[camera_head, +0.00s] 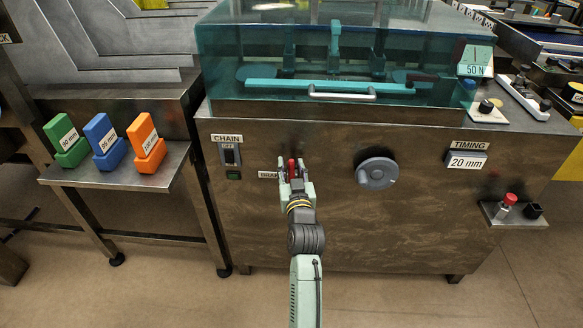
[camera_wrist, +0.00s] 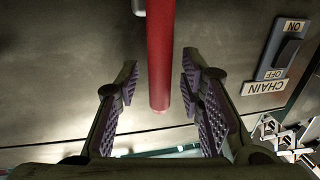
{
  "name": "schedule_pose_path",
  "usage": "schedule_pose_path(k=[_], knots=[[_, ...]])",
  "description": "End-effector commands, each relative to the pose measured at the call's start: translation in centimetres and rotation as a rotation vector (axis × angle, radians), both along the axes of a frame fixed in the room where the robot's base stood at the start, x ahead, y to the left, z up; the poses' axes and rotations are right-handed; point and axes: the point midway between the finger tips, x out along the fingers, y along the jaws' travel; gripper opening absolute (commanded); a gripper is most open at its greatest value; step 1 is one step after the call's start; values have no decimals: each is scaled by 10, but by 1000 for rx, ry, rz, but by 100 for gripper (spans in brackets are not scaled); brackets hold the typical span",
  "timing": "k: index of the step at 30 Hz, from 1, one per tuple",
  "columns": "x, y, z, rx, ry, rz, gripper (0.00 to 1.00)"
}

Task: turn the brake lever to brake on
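The brake lever shows as a red bar (camera_head: 293,167) on the front of the machine cabinet, right of a partly hidden label beginning "BRA" (camera_head: 267,175). My gripper (camera_head: 295,176) is at the lever and hides much of it in the head view. In the wrist view the red lever (camera_wrist: 160,55) runs down from the top edge, and its free end lies between my two finger pads (camera_wrist: 160,98). The fingers are open, with a gap on each side of the lever. The lever's mount and any on or off marks are not visible.
A CHAIN switch (camera_head: 229,154) is up and left of the lever. A grey knob (camera_head: 376,171) is to the right, then a TIMING display (camera_head: 466,160). A shelf (camera_head: 130,178) with green, blue and orange blocks stands at left. A small shelf with a red button (camera_head: 510,199) juts out at right.

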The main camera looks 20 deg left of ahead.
Motion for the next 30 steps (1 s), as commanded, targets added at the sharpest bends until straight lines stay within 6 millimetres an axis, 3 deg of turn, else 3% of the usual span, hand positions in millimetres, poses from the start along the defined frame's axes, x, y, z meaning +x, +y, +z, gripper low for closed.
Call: schedule_pose_path(k=[15,30], knots=[[0,0,0,0,0,0,0],[0,0,0,0,0,0,0]])
